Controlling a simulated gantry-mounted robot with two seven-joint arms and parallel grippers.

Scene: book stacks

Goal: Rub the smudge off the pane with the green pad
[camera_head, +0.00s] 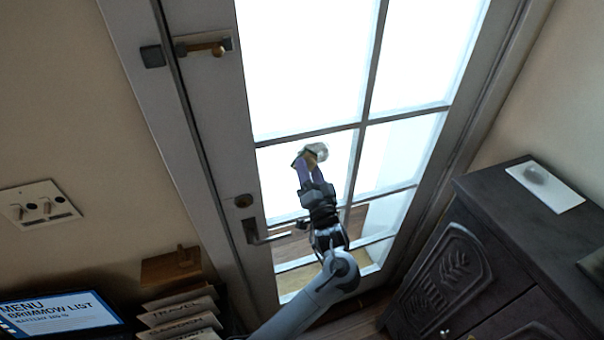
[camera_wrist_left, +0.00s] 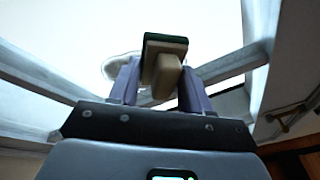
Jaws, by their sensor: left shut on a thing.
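The glazed door's pane (camera_head: 280,185) carries a grey smudge (camera_head: 320,149) near its upper middle. The smudge also shows in the wrist view (camera_wrist_left: 118,66), left of the pad and partly hidden behind my finger and the pad. My left gripper (camera_head: 308,167) is at this pane with its purple fingers pointing up at it. It is shut on the tan grip of the green pad (camera_wrist_left: 165,40), whose dark green face is turned toward the glass. The pad overlaps the smudge's edge in view; I cannot tell whether it touches the glass. My right gripper is out of view.
The door's grey bars (camera_head: 310,133) frame the pane, and a lever handle (camera_head: 252,232) sticks out at lower left. A dark cabinet (camera_head: 500,240) stands at right with a white panel (camera_head: 545,187) on top. Labelled files (camera_head: 180,312) and a screen (camera_head: 60,315) are at lower left.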

